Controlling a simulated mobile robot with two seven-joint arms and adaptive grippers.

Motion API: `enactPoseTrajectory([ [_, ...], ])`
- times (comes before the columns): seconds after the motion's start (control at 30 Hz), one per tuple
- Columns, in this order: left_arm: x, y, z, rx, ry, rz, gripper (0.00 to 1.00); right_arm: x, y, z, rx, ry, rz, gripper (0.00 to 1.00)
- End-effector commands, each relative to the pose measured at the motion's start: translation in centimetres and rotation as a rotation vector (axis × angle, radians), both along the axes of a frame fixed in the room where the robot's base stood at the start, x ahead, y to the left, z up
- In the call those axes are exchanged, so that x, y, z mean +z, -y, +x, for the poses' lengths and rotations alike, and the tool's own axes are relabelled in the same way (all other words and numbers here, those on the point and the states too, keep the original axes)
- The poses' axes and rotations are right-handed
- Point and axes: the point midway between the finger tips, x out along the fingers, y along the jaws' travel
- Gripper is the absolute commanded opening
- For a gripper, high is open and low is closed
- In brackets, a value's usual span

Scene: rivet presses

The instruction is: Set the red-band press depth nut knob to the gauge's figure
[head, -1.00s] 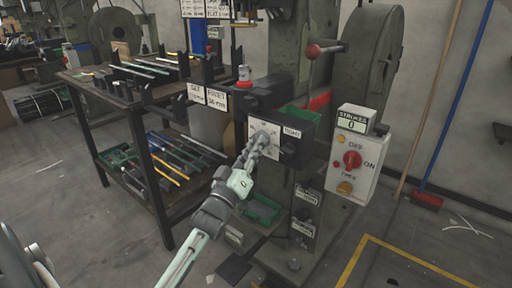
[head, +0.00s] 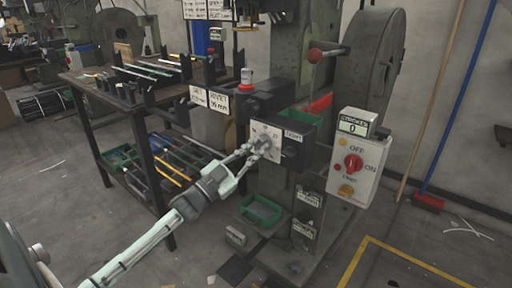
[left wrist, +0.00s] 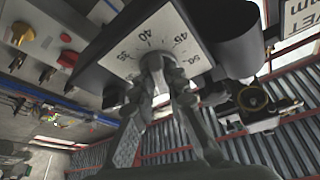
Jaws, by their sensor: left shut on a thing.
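The press (head: 300,155) stands in the middle of the head view. Its white dial plate (head: 258,132) faces me, and in the left wrist view the dial (left wrist: 150,40) shows figures such as 35, 40, 45 and 50. The grey depth nut knob (left wrist: 153,62) sits at the dial's lower middle. My left gripper (head: 265,145) is shut on the knob, with its fingers on either side of it in the left wrist view (left wrist: 160,90). The small signs (head: 208,98) left of the dial are too blurred to read surely. My right gripper is not in view.
A control box (head: 357,160) with a red switch and a counter reading 0 hangs right of the dial. A black box with a small label (head: 293,136) adjoins the dial. A rack table (head: 140,90) with rods stands left.

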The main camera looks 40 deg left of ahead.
Motion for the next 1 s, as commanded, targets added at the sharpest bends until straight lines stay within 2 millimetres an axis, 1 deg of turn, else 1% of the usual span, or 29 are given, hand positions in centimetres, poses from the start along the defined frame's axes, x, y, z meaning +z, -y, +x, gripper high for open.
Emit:
enactPoseTrajectory([
  [0.2,0.2,-0.2,0.0,0.0,0.011,0.183,0.0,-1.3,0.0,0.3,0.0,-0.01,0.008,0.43],
  [0.5,0.2,-0.2,0.0,0.001,0.025,0.353,0.0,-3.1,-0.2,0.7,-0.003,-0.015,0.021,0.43],
  [0.7,0.2,-0.3,0.0,0.002,0.029,0.407,0.0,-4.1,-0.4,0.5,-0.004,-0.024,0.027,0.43],
  [1.0,0.1,-0.3,0.0,0.002,0.031,0.424,0.0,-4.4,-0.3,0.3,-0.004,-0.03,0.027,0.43],
])
